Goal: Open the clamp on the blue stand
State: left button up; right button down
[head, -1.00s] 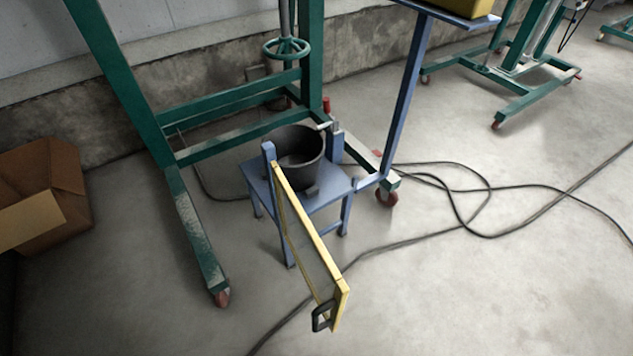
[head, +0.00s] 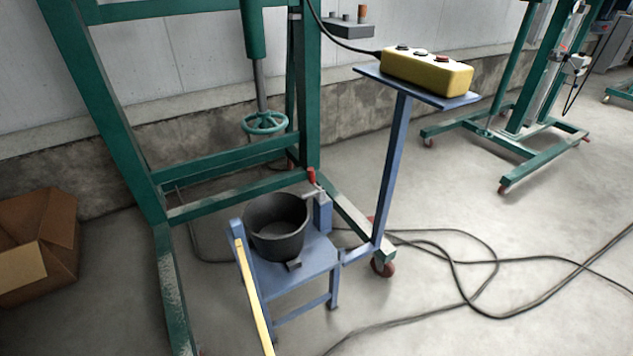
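The blue stand (head: 312,262) is low, with legs on the concrete floor, inside the green frame. A dark bucket (head: 276,229) stands upright on its top. The clamp (head: 316,189), with a red handle, sits on a blue post (head: 322,216) at the bucket's right rim. Its arm reaches left toward the rim; I cannot tell whether it touches it. Neither of my grippers is in view.
The green frame (head: 110,130) rises around the stand, with a green handwheel (head: 265,123) above. A yellow button box (head: 427,72) rests on a blue pole table at the right. Black cables (head: 470,262) lie on the floor. A cardboard box (head: 38,245) is at the left.

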aim_at(311, 173)
jog(key=i+l, duration=0.1)
jog(key=l, duration=0.4)
jog(key=i+l, duration=0.1)
jog(key=l, duration=0.4)
jog(key=i+l, duration=0.15)
jog(key=i, duration=0.15)
jog(key=i+l, duration=0.2)
jog(key=i+z, duration=0.05)
